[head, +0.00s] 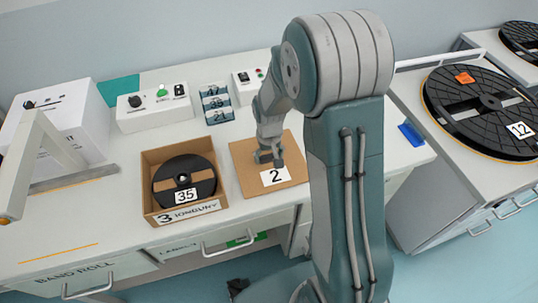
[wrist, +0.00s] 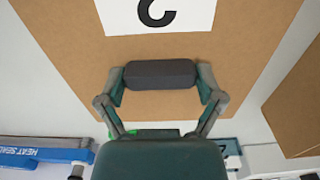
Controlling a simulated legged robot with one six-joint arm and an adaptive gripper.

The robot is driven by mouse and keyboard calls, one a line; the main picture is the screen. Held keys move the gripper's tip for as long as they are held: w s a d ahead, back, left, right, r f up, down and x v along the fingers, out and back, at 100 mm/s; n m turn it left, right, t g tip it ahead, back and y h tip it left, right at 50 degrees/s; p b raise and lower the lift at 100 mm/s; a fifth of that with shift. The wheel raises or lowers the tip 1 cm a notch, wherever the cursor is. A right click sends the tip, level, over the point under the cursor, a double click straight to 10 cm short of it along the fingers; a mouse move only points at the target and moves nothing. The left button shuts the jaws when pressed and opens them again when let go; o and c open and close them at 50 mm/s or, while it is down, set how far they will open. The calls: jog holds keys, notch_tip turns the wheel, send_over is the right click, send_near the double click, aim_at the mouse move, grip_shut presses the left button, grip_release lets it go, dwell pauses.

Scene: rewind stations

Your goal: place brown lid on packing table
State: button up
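The brown lid (head: 242,178) is a flat square panel with a white label reading 2. It lies level at the packing table's (head: 225,232) surface, right of the open brown box; I cannot tell whether it touches the tabletop. My gripper (head: 265,158) is above the lid's middle. In the wrist view the lid (wrist: 60,30) fills most of the picture. There my gripper's (wrist: 160,75) two fingers press on both ends of a dark grey block, the lid's handle. The handle hides part of the lid.
The open box (head: 150,200) holds a black reel (head: 185,180) labelled 35. A blue item (head: 411,134) lies to the right. Large reels (head: 485,110) rest on another table.

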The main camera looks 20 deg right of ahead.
aim_at(269, 156)
jog(key=shift+r, duration=0.1)
dwell(0.3)
notch_tip(269, 156, up, 12)
jog(key=s+r+t, duration=0.2)
jog(key=s+r, duration=0.4)
jog(key=s, duration=0.4)
jog(key=s+a+r+t, duration=0.1)
jog(key=s+r+t, duration=0.2)
jog(key=s+r, duration=0.4)
jog(key=s, duration=0.3)
jog(key=shift+r+t, duration=0.15)
jog(key=shift+t, duration=0.15)
